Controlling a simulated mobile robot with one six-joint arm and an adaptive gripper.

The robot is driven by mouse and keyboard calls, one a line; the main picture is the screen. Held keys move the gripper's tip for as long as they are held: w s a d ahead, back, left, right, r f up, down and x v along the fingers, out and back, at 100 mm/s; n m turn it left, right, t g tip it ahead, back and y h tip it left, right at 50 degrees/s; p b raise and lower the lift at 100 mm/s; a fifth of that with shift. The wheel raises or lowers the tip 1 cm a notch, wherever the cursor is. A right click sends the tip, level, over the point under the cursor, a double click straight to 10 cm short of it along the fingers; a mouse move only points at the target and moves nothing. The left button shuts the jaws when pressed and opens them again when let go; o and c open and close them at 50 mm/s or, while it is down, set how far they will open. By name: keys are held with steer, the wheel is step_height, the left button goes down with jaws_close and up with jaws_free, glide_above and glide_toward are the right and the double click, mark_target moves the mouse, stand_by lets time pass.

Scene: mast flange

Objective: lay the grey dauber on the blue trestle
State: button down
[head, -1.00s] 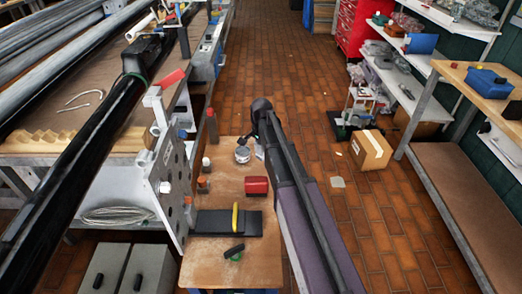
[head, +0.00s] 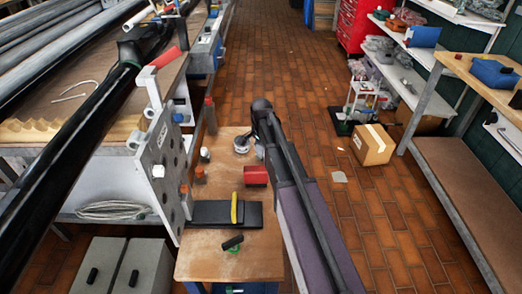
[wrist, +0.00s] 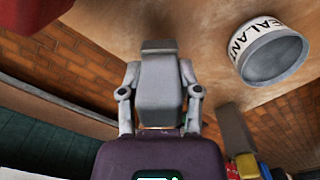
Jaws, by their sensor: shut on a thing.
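The grey dauber appears as a plain grey block with a darker end (wrist: 158,85) in the wrist view. My gripper (wrist: 158,72) has its two fingers against the block's sides, shut on it. A brown wooden surface shows behind it, with no clear contact. In the head view my arm largely hides the gripper, and I cannot make out the dauber there. I cannot identify the blue trestle with certainty; a blue piece (head: 323,14) stands far back on the floor, cut by the top edge.
A cardboard box (head: 373,145) stands right. Tiled floor between is mostly clear.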

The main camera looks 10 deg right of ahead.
steer(key=shift+f+b, duration=1)
steer(key=shift+f, duration=0.25)
steer(key=shift+c, duration=1.1)
jaws_free()
steer(key=shift+r, duration=0.25)
step_height(320, 180, up, 8)
steer(key=p, duration=0.8)
steer(key=shift+p, duration=0.35)
steer(key=s+r+p, duration=0.2)
steer(key=r+p, duration=0.9)
steer(key=s+a+r+p, duration=0.1)
steer(key=s+r+p, duration=0.1)
steer(key=r+p, duration=0.8)
steer(key=shift+a+r+p, duration=0.15)
steer(key=shift+r+p, duration=0.25)
steer(key=shift+r, duration=0.1)
